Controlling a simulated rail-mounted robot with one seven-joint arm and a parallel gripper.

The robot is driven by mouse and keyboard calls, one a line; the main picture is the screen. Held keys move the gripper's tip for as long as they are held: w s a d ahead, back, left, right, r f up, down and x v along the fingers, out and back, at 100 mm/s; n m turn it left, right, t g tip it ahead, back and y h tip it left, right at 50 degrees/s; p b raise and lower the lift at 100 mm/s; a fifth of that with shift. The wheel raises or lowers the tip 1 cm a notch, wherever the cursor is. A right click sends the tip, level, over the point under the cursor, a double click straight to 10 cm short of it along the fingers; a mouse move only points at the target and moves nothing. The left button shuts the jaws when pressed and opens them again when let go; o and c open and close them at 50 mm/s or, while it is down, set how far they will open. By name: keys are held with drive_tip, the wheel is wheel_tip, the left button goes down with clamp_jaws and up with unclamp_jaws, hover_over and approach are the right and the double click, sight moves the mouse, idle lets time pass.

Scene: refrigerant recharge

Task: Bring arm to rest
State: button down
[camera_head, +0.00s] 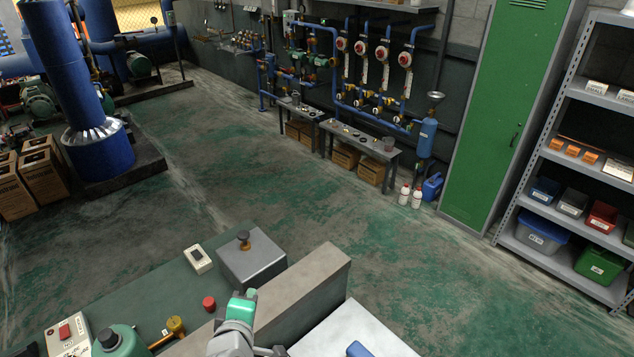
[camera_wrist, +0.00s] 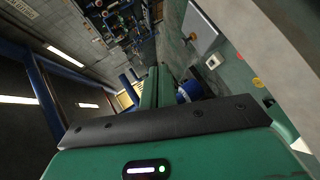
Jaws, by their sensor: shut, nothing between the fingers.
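My gripper (camera_wrist: 156,84) shows in the wrist view as a green body with a dark plate, its narrow green fingers together and nothing between them. In the head view part of my arm, grey with a teal piece, rises at the bottom centre, beside a grey raised wall (camera_head: 300,296). The fingertips are not clear there. The wrist view is tilted and looks past the fingers toward the room's far pipes and ceiling lights.
The green bench (camera_head: 130,290) bears a grey box with a knob (camera_head: 252,262), a white meter (camera_head: 198,259), a red cap (camera_head: 209,303), a brass fitting (camera_head: 176,325) and a teal cylinder (camera_head: 118,342). Shelving (camera_head: 560,150) and a green locker (camera_head: 505,110) stand right. Open floor lies between.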

drive_tip(key=s+d+r+m+t+p, duration=0.1)
drive_tip(key=d+r+m+t, duration=0.15)
drive_tip(key=r, duration=0.75)
drive_tip(key=s+d+r+m+t, duration=0.2)
drive_tip(key=d+r+m, duration=0.1)
drive_tip(key=r, duration=0.8)
drive_tip(key=s+d+r+m+t+p, duration=0.1)
drive_tip(key=d+r+m+t, duration=0.15)
drive_tip(key=r, duration=0.75)
drive_tip(key=s+d+r+m+t+p, duration=0.1)
drive_tip(key=s+d+r+m+t, duration=0.1)
drive_tip(key=s+r, duration=0.6)
drive_tip(key=s+d+r+m+t+p, duration=0.1)
drive_tip(key=s+d+r+m, duration=0.3)
drive_tip(key=s+r, duration=0.5)
wheel_tip(320, 180, up, 4)
drive_tip(key=shift+f+m+t+y, duration=0.15)
drive_tip(key=shift+m+t+y, duration=0.15)
drive_tip(key=shift+m+t, duration=0.55)
drive_tip(key=shift+s, duration=0.1)
